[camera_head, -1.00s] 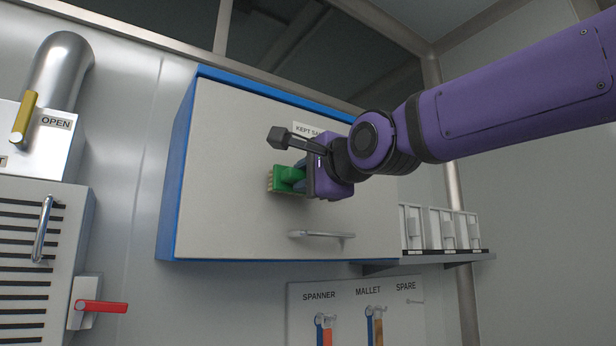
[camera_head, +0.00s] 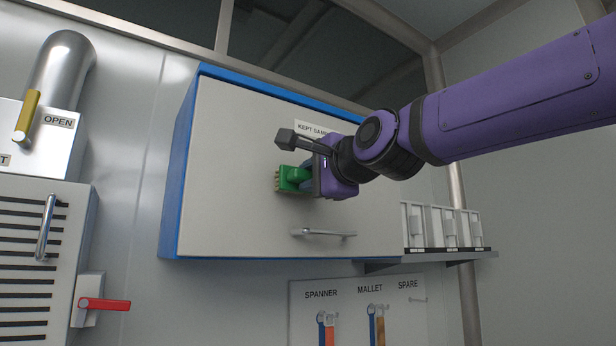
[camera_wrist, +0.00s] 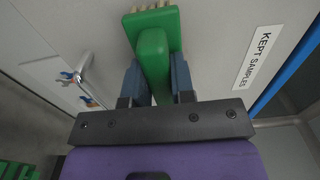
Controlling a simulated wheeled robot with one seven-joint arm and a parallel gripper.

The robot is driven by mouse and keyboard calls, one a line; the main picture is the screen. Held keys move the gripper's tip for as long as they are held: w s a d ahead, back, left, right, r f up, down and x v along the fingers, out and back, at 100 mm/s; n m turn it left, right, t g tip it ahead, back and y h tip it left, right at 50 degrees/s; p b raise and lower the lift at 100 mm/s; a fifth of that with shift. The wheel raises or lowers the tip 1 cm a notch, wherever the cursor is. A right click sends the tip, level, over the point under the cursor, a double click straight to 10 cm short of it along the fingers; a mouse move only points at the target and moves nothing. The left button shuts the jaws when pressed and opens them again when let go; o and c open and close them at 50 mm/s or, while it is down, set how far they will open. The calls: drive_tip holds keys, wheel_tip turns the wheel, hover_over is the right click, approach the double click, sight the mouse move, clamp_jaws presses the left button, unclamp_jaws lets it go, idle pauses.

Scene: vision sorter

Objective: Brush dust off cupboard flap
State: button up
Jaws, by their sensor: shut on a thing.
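My gripper (camera_head: 312,181) is shut on the handle of a green brush (camera_head: 291,179) with pale bristles. In the wrist view the brush (camera_wrist: 153,42) sits between my two gripper fingers (camera_wrist: 157,83). The flap is closed on a blue-sided cupboard (camera_head: 181,170). A "KEPT SAMPLES" label (camera_wrist: 257,57) is on the flap, partly hidden by my arm in the head view. I cannot make out any dust.
Below the cupboard is a board (camera_head: 343,299) with hung tools, marked SPANNER, MALLET and SPARE. A shelf (camera_head: 430,259) with white holders is at the right. At the left are a slatted panel (camera_head: 40,250), a red lever (camera_head: 104,304) and a yellow lever (camera_head: 27,116).

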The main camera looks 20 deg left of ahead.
drive_tip(key=shift+w+d, duration=0.75)
drive_tip(key=shift+w, duration=0.1)
drive_tip(key=w+d, duration=0.6)
drive_tip(key=w, duration=0.2)
drive_tip(key=shift+d, duration=0.35)
idle(0.9)
drive_tip(key=shift+w, duration=0.1)
drive_tip(key=shift+s+a, duration=1.1)
drive_tip(key=shift+s, duration=0.25)
drive_tip(key=shift+s+a, duration=1.15)
drive_tip(key=shift+s, duration=0.2)
drive_tip(key=shift+s+a, duration=1.1)
drive_tip(key=shift+s, duration=0.25)
drive_tip(key=shift+s+a, duration=0.15)
drive_tip(key=shift+s+a, duration=0.55)
